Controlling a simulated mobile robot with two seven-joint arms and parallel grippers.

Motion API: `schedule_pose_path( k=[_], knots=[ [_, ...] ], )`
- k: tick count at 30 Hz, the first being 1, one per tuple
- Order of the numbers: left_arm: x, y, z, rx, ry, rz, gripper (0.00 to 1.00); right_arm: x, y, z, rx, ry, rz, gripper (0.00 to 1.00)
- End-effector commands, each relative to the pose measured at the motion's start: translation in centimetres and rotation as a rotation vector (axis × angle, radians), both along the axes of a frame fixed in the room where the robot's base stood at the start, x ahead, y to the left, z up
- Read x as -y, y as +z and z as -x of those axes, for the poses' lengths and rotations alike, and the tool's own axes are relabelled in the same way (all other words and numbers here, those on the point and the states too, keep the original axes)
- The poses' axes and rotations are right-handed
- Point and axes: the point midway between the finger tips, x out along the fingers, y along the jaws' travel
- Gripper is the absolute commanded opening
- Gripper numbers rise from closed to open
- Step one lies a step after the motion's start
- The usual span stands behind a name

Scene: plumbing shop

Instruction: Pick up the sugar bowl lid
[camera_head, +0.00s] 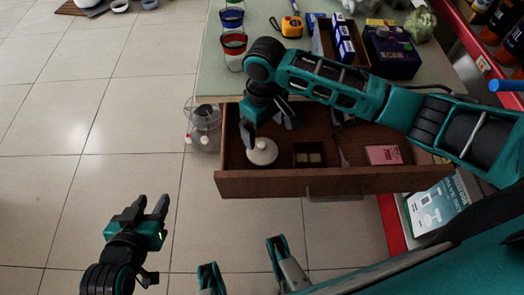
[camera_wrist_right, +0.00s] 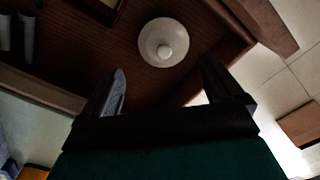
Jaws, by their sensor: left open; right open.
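The sugar bowl lid (camera_head: 262,152) is a white disc with a small round knob. It lies knob up on the floor of the open wooden drawer (camera_head: 230,184), near its left end. In the right wrist view the lid (camera_wrist_right: 164,43) shows whole, just beyond the fingertips and between their lines. My right gripper (camera_head: 268,128) is open and empty above the drawer, close to the lid; its two fingers (camera_wrist_right: 162,75) are spread apart with nothing between them. My left gripper (camera_head: 149,206) is open and empty over the tiled floor, left of the drawer and well away from the lid.
In the drawer, a small compartment box (camera_head: 309,154), a thin dark utensil (camera_head: 341,150) and a pink packet (camera_head: 384,155) lie right of the lid. Cups (camera_head: 233,48), a yellow tape measure (camera_head: 292,25) and boxes (camera_head: 391,52) stand on the counter above. The floor at left is mostly clear.

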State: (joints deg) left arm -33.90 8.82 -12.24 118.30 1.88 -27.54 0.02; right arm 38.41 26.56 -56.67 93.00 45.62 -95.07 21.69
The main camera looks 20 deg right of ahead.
Motion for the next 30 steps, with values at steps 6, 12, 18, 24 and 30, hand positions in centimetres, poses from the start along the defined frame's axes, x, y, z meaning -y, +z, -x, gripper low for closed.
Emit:
schedule_pose_path(
  k=[6,12,18,24,30],
  knots=[
    [0.1,-0.1,-0.4,0.017,-0.003,0.003,0.43,-0.1,-2.2,0.0,0.003,0.002,-0.001,0.94],
    [0.1,-1.1,-0.4,0.016,-0.002,0.004,0.43,-0.3,-4.0,0.1,0.001,0.002,0.000,0.94],
    [0.1,-2.7,-0.1,0.008,-0.002,0.002,0.43,-0.5,-7.0,0.2,0.000,0.001,0.000,0.94],
    [0.1,-2.8,0.1,0.001,0.000,0.003,0.43,-0.5,-7.3,0.2,0.004,0.001,-0.002,0.94],
    [0.2,-2.7,0.1,0.002,0.003,0.008,0.43,-0.5,-7.3,0.2,0.004,0.001,-0.002,0.82]
  ],
)
